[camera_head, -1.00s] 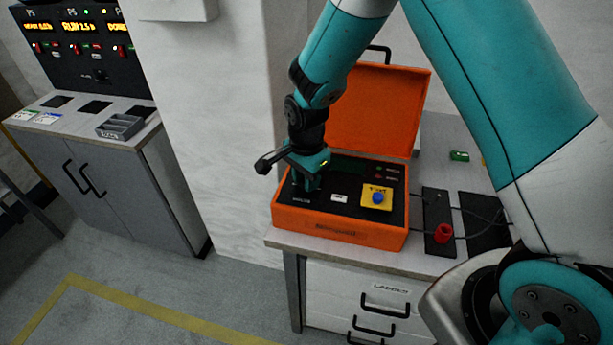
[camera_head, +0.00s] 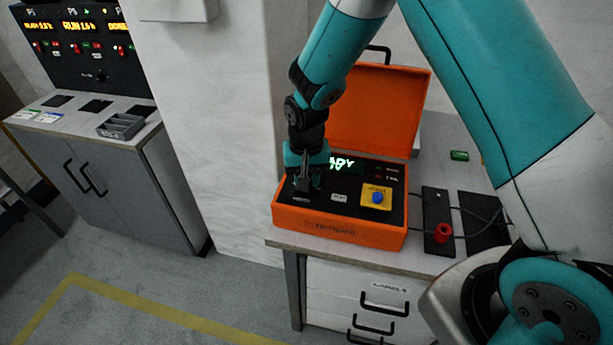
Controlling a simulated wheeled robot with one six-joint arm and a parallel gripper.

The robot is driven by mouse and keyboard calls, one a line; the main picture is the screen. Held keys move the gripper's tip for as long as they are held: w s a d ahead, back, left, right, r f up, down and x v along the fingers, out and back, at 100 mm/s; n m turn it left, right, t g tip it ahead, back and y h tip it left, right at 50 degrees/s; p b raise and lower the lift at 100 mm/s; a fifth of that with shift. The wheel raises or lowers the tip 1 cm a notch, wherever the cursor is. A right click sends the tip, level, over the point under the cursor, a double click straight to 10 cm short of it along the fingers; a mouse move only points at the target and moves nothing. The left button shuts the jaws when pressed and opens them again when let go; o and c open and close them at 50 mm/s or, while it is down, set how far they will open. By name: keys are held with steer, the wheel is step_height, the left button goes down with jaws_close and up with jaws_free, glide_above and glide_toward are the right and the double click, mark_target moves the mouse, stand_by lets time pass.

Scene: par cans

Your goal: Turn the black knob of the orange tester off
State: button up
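The orange tester (camera_head: 336,228) stands open on the bench, its lid raised at the back. Its dark panel has a display (camera_head: 343,163) lit with green letters, of which "ADY" shows beside my gripper. A yellow plate with a blue button (camera_head: 377,197) is on the panel's right. My gripper (camera_head: 302,186) points down at the panel's left part, low over it. The black knob cannot be made out and is probably hidden by the fingers. Whether they are open or closed on it cannot be told.
The bench top (camera_head: 425,262) carries black plates with a red part (camera_head: 442,232) and cables right of the tester. A small green item (camera_head: 459,156) lies farther back. A white pillar (camera_head: 225,130) stands left. A grey cabinet (camera_head: 110,190) with indicator panels stands far left.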

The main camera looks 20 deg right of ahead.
steer(key=n, duration=0.4)
steer(key=shift+n, duration=0.3)
steer(key=n, duration=0.4)
steer(key=shift+n, duration=0.3)
steer(key=n, duration=0.4)
steer(key=shift+n, duration=2.4)
steer(key=o, duration=0.9)
steer(key=shift+o, duration=0.2)
step_height(320, 180, up, 18)
steer(key=shift+f+b, duration=0.25)
steer(key=shift+b, duration=0.15)
